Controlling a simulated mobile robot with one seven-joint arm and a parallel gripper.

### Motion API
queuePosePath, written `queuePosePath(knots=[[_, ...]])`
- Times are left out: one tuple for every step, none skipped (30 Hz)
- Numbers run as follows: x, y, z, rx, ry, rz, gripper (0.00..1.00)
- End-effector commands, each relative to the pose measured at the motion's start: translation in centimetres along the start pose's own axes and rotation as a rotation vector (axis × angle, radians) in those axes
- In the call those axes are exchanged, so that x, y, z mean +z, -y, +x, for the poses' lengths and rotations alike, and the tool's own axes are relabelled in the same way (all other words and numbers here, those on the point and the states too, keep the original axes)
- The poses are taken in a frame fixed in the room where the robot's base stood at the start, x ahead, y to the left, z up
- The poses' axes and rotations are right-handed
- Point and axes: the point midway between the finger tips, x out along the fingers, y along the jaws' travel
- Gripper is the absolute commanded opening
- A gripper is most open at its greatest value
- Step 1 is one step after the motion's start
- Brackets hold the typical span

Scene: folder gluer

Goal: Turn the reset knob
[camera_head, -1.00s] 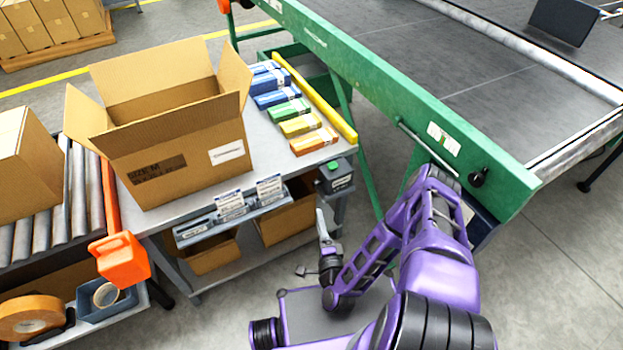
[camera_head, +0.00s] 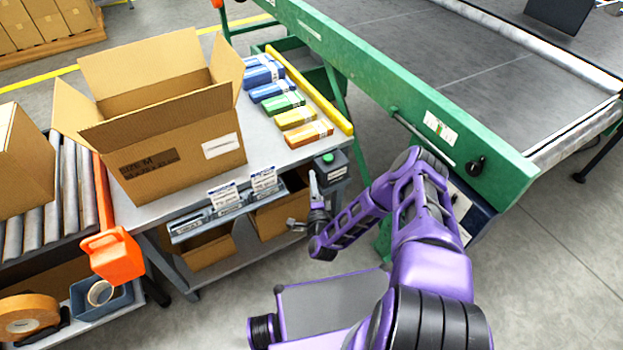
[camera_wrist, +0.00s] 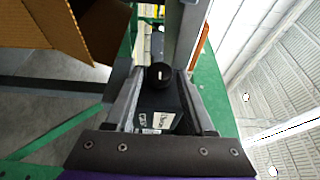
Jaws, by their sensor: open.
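A round black knob (camera_wrist: 160,73) with a white mark shows in the wrist view, on a dark box (camera_wrist: 158,102) with a pale label. My gripper (camera_wrist: 160,78) is open, with one finger on each side of the knob in this view. I cannot tell whether the fingers touch it. In the head view, my gripper (camera_head: 314,184) is in front of the small dark control box (camera_head: 334,171), which has a green button on top, at the table's right corner. The knob cannot be made out there.
A large open carton (camera_head: 175,140) and a row of small coloured boxes (camera_head: 285,104) stand on the grey table. The green conveyor frame (camera_head: 405,95) is on the right, with another black knob (camera_head: 476,165). An orange post end (camera_head: 115,255) hangs at the table's left.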

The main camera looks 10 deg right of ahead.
Motion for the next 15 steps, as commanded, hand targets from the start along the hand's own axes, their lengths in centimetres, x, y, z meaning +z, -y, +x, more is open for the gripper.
queuePosePath(knots=[[0.1,-0.1,0.8,-0.002,0.001,-0.001,0.54],[0.0,-0.1,1.2,-0.002,0.001,-0.001,0.54],[0.0,-0.1,1.6,-0.002,0.001,-0.001,0.54],[0.0,-0.1,1.9,0.0,0.001,-0.001,0.54],[0.0,-0.1,2.1,0.0,0.001,0.0,0.54],[0.0,-0.1,2.4,0.0,0.0,0.0,0.54],[0.0,-0.1,2.5,0.0,0.0,0.0,0.54],[0.0,0.0,2.6,0.0,0.0,0.0,0.54],[0.0,0.0,2.7,0.0,0.0,0.001,0.54],[0.0,0.0,2.8,0.001,0.0,0.001,0.54],[0.0,0.0,2.8,0.001,0.0,0.001,0.54],[0.0,0.0,2.8,0.001,0.0,0.001,0.54],[0.0,0.0,2.8,0.001,0.0,0.001,0.54],[0.0,0.0,2.8,0.001,0.0,0.001,0.54],[0.0,0.0,2.8,0.001,0.0,0.001,0.54]])
